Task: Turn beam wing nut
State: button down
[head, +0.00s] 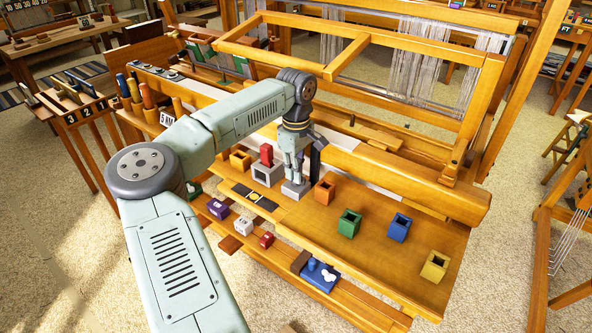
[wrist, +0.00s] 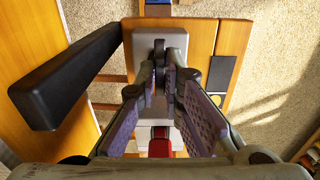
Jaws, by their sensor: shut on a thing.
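My gripper (head: 295,180) points down over a small pale grey base block (head: 291,192) on the wooden loom bench. In the wrist view its fingertips (wrist: 165,75) are closed together over the same grey block (wrist: 144,42). The fingers are shut on a small dark piece (wrist: 159,48) standing on that block, which I take to be the beam wing nut. The fingers hide most of it, so its wings and angle cannot be told.
A black post (head: 315,157) stands close beside my gripper and shows as a dark bar (wrist: 70,80) in the wrist view. A grey box (head: 266,175) with a red piece (head: 267,155) is just left. Orange (head: 325,191), green (head: 349,222), blue (head: 398,228) and yellow (head: 435,265) boxes stand to the right.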

jog(key=shift+d, duration=0.1)
dwell(0.3)
jog(key=c, duration=1.7)
grip_release()
notch_tip(320, 180, up, 12)
jog(key=shift+r, duration=0.1)
